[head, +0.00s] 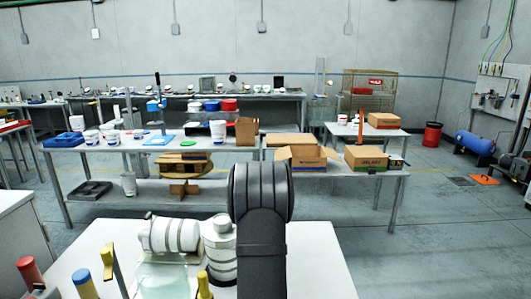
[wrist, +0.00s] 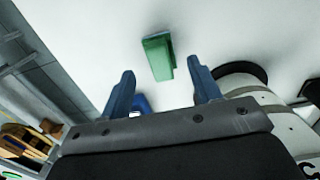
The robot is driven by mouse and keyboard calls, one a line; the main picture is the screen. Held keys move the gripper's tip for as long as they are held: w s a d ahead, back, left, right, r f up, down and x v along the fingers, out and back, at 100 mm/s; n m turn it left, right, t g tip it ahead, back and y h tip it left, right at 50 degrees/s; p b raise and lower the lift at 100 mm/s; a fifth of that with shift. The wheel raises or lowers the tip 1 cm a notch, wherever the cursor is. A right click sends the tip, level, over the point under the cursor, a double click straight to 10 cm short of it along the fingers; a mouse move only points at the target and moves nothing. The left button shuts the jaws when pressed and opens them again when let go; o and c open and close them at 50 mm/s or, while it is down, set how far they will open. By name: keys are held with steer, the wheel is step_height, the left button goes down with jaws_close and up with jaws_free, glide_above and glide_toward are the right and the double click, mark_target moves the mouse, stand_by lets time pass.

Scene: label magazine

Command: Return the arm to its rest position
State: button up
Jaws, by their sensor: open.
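In the wrist view my gripper (wrist: 163,88) has its two blue fingers spread apart, with nothing held between them. A green block (wrist: 158,57) shows beyond the fingertips, against a white surface, apart from both fingers. A small blue piece (wrist: 140,103) shows behind the gripper's front edge, partly hidden. In the head view dark and white rounded arm parts stand over the white table (head: 318,255). The gripper's fingers cannot be made out there. No label magazine can be clearly identified.
Red (head: 30,272), blue (head: 84,284) and yellow (head: 204,286) handles stand at the lower left of the near table, by a pale translucent plate (head: 165,280). A long bench (head: 345,171) with cartons and tubs stands beyond. The near table's right side is clear.

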step_height(320, 180, down, 4)
steer(key=shift+r, duration=0.25)
step_height(320, 180, up, 11)
step_height(320, 180, down, 12)
steer(key=shift+r, duration=0.15)
steer(key=r, duration=0.2)
steer(key=d+r, duration=0.1)
steer(key=r, duration=0.2)
steer(key=shift+s+r, duration=0.1)
steer(key=shift+s, duration=0.1)
steer(key=s+d+r, duration=0.5)
steer(key=d+r, duration=0.1)
steer(key=d, duration=0.3)
steer(key=w+a+r, duration=0.1)
steer(key=a+r, duration=0.2)
steer(key=a, duration=0.8)
steer(key=w+a+r, duration=0.1)
steer(key=a+r, duration=0.2)
steer(key=a, duration=0.9)
steer(key=a+r, duration=0.3)
steer(key=a, duration=0.8)
steer(key=shift+w+a+r, duration=0.25)
steer(key=shift+w+r, duration=0.15)
